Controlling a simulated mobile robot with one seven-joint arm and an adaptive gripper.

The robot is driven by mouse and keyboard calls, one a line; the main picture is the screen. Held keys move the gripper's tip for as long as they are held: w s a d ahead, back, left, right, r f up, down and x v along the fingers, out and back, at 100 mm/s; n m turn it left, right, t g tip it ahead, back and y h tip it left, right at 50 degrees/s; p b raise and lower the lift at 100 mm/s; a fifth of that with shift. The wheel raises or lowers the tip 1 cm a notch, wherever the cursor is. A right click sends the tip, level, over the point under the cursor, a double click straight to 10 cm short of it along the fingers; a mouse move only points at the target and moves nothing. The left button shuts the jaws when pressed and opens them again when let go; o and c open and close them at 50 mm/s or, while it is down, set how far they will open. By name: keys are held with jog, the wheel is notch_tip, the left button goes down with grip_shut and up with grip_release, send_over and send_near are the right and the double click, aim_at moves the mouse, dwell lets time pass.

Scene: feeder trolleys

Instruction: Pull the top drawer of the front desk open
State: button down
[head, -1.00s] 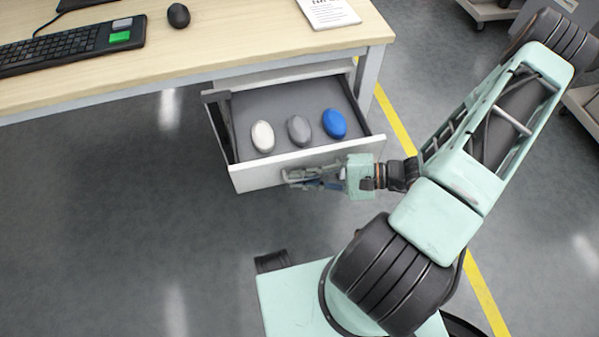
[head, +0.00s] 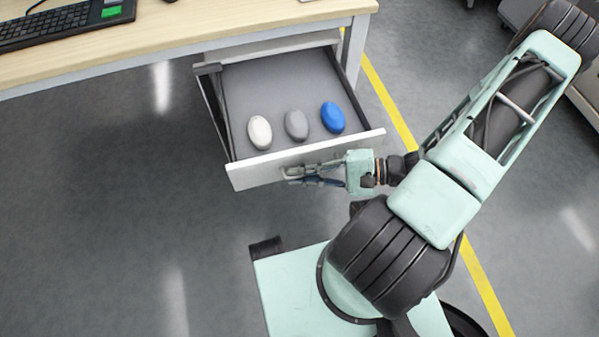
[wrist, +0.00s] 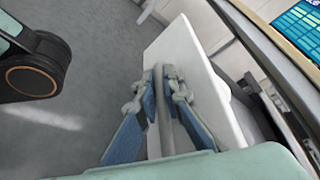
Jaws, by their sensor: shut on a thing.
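The top drawer (head: 240,176) of the front desk (head: 180,46) stands pulled out, with its grey inside in view. A white, a grey and a blue oval object lie in it: the white one (head: 260,132), the grey one (head: 296,125) and the blue one (head: 333,117). My gripper (head: 292,174) is at the drawer's white front, shut on its handle. In the wrist view the fingers (wrist: 164,75) close on the grey bar handle (wrist: 164,125) from both sides, in front of the white drawer front (wrist: 192,60).
A keyboard (head: 62,22) lies on the desk top. A yellow floor line (head: 390,105) runs past the desk's right leg. Grey floor to the left of the drawer is clear. My base is close in front of the drawer.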

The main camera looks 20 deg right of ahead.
jog(key=shift+d, duration=0.1)
jog(key=c, duration=2.3)
grip_release()
jog(key=v, duration=1.2)
